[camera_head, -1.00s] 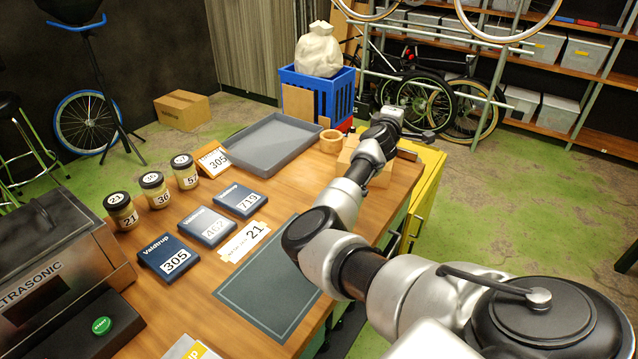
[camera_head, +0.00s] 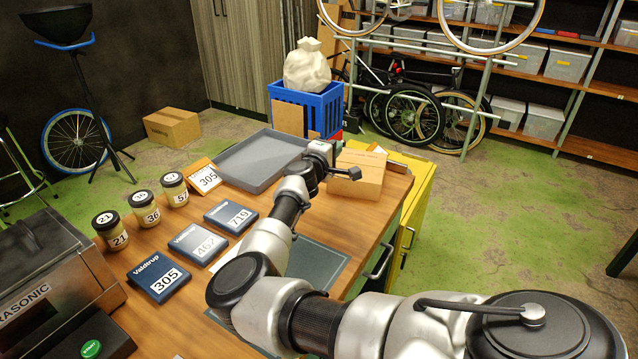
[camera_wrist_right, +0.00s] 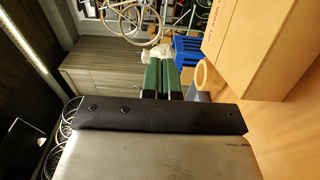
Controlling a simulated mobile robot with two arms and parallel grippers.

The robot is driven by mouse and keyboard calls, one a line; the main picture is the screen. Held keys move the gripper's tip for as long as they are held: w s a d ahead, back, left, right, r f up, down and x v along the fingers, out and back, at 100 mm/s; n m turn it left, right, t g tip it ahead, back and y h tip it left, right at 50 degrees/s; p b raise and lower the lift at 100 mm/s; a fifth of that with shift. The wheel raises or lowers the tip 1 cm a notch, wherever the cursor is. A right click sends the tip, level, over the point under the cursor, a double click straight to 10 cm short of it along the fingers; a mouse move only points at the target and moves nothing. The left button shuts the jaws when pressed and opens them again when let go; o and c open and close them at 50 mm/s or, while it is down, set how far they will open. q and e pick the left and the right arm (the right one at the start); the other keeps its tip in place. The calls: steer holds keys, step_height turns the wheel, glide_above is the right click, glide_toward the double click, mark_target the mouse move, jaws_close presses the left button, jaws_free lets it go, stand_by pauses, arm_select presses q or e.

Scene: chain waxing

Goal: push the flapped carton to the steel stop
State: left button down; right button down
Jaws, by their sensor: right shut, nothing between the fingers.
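The flapped carton (camera_head: 366,187) is a tan box on the far right part of the wooden table. It also fills the upper right of the right wrist view (camera_wrist_right: 268,50). A small dark strip (camera_head: 398,167) just right of it at the table edge may be the steel stop; its metal is hard to make out. My right gripper (camera_head: 354,174) overlaps the carton's left part in the head view. In the right wrist view its green fingers (camera_wrist_right: 162,76) are shut and empty, with the carton to their right, apart from them. My left gripper is not in view.
A grey tray (camera_head: 222,169) lies left of my right arm. A wooden ring (camera_wrist_right: 201,75) stands near the fingers in the wrist view. A blue crate (camera_head: 325,103) stands behind.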

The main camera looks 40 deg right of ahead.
steer(key=a+f+b, duration=0.1)
steer(key=f, duration=0.2)
steer(key=w+a+f+b, duration=0.1)
steer(key=a+f, duration=0.1)
steer(key=f, duration=0.2)
steer(key=w+a+f+b, duration=0.1)
steer(key=f, duration=0.2)
steer(key=shift+a+f, duration=0.15)
steer(key=shift+a, duration=0.1)
steer(key=shift+s+d, duration=0.2)
steer(key=shift+d, duration=0.3)
